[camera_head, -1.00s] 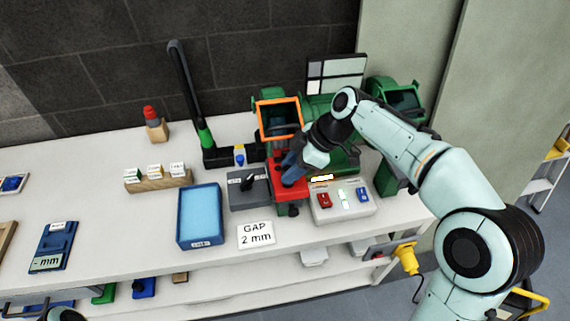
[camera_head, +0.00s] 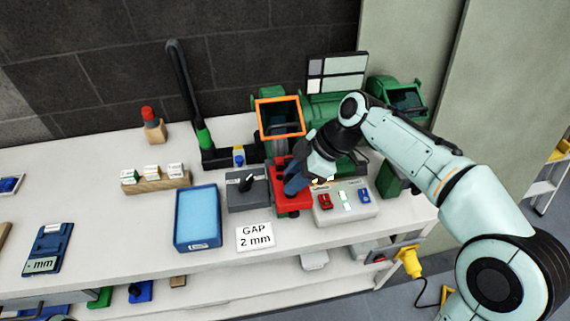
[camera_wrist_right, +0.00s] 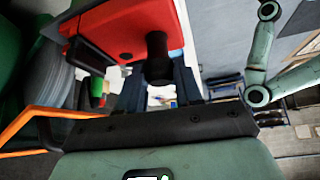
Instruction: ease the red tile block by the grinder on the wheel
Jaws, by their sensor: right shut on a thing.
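The red tile block (camera_head: 283,171) sits at the front of the green grinder (camera_head: 345,128), just below the grey wheel (camera_head: 279,146) and its orange-framed shield (camera_head: 280,117). My right gripper (camera_head: 293,184) reaches over the block from the right. In the right wrist view, the red block (camera_wrist_right: 125,30) carries a dark round knob (camera_wrist_right: 158,58), and the right fingers (camera_wrist_right: 160,88) are shut on it. The wheel (camera_wrist_right: 55,80) is left of the block there; I cannot tell whether they touch. My left gripper is not in view.
A grey switch box (camera_head: 248,190) stands close left of the block, and a control box (camera_head: 345,204) close right. A blue tray (camera_head: 198,218) and a "GAP 2 mm" card (camera_head: 255,237) lie nearer the front edge.

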